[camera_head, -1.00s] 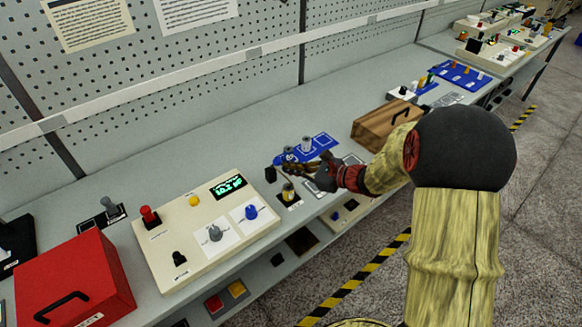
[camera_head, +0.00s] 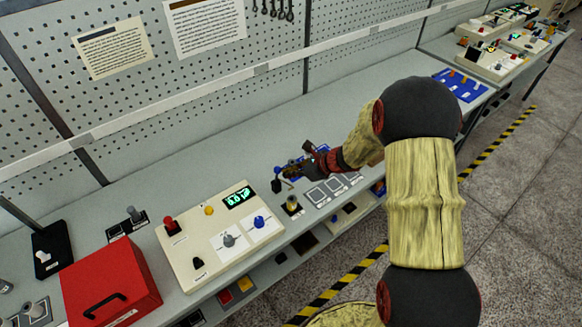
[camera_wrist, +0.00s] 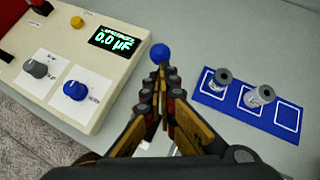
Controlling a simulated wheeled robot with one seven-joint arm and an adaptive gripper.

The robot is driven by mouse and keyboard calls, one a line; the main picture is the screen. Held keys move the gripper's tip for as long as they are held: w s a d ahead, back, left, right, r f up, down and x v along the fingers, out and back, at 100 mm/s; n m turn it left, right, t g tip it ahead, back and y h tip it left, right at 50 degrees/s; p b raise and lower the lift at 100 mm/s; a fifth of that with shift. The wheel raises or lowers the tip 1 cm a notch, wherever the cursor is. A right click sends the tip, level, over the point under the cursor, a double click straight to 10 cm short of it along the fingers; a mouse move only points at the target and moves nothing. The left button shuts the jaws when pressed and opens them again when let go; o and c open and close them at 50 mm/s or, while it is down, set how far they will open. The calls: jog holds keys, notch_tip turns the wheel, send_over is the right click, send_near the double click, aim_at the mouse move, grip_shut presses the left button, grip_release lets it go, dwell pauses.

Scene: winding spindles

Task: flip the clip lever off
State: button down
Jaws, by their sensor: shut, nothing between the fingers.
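My gripper (camera_head: 288,173) is shut and empty over the bench, right of the cream meter box (camera_head: 181,256). In the wrist view its fingertips (camera_wrist: 160,78) are together, right of the meter box. A round blue knob (camera_wrist: 160,53) shows just beyond the fingertips; it may be the clip lever's end, and I cannot tell whether they touch it. The lever's body is hidden behind the fingers. In the head view a small black part (camera_head: 276,186) stands by the fingertips. The meter's display (camera_wrist: 118,43) reads 0.0 µF.
Two metal cylinders (camera_wrist: 222,77) (camera_wrist: 259,96) stand on a blue mat (camera_wrist: 288,116) with white squares. A red box (camera_head: 110,284) is at left.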

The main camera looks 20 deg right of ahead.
jog(key=w+a+r+g+h+p, duration=0.1)
jog(key=w+g+p, duration=0.3)
jog(key=p, duration=1.3)
jog(key=shift+w+a+r+m+h+p, duration=0.35)
jog(key=shift+w+a, duration=0.35)
jog(key=shift+w, duration=0.95)
jog(key=shift+w, duration=0.1)
jog(key=w+v, duration=0.3)
jog(key=v, duration=0.9)
jog(key=shift+s+d+r, duration=0.3)
jog(key=shift+s+r, duration=0.25)
jog(key=shift+r, duration=0.05)
